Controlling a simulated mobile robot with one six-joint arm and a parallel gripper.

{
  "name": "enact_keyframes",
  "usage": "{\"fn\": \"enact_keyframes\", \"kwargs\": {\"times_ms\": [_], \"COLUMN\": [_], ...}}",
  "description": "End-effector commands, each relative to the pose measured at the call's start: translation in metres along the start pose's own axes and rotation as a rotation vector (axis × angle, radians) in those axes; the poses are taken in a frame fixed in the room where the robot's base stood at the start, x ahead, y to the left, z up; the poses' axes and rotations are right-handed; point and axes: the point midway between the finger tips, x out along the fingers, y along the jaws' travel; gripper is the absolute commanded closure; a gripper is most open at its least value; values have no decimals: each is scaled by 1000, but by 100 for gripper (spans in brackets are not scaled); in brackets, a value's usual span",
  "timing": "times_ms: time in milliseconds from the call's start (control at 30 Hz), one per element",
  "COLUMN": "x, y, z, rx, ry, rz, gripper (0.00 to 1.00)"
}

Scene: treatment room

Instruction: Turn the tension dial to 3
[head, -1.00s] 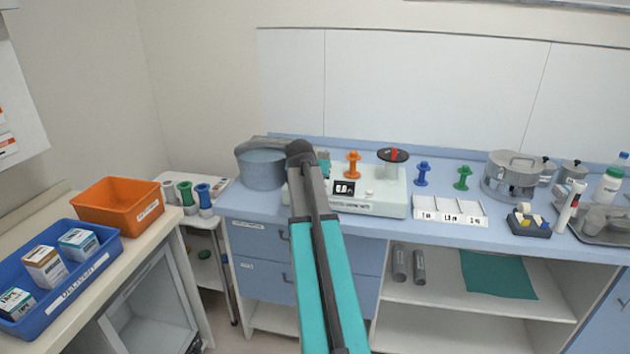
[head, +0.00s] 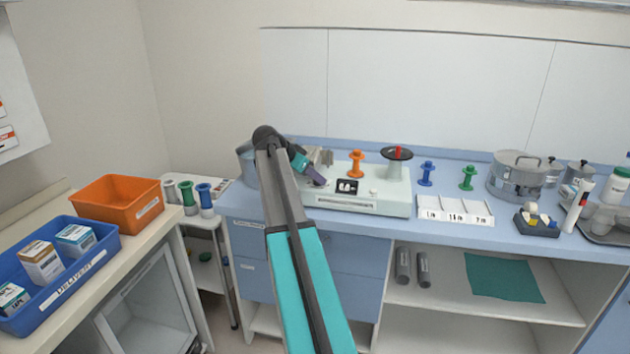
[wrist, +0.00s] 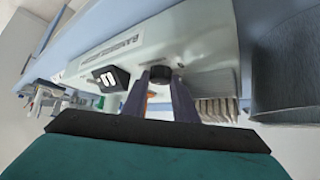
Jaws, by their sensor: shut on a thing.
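My gripper (head: 318,182) is at the left end of the machine. In the wrist view a round black dial (wrist: 159,76) lies between the two fingertips, and my gripper (wrist: 160,84) is shut on it. The dial is hidden behind my gripper in the head view, and I cannot read its setting.
An orange spool (head: 356,164) and a black disc with a red top (head: 397,153) are on the machine. A grey pot (head: 246,160) stands close to its left, partly behind my arm. Blue (head: 427,173) and green (head: 468,177) spools stand to the right.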

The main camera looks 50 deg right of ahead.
Motion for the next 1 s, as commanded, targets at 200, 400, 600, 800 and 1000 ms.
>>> {"fn": "enact_keyframes", "kwargs": {"times_ms": [200,400,600,800,1000], "x": [2,1,1,1,0], "y": [0,1,1,1,0], "z": [0,0,0,0,0], "rx": [56,77,79,78,77], "ry": [-1,0,0,0,0], "rz": [63,84,86,86,81], "gripper": [96,96,96,67,55]}}
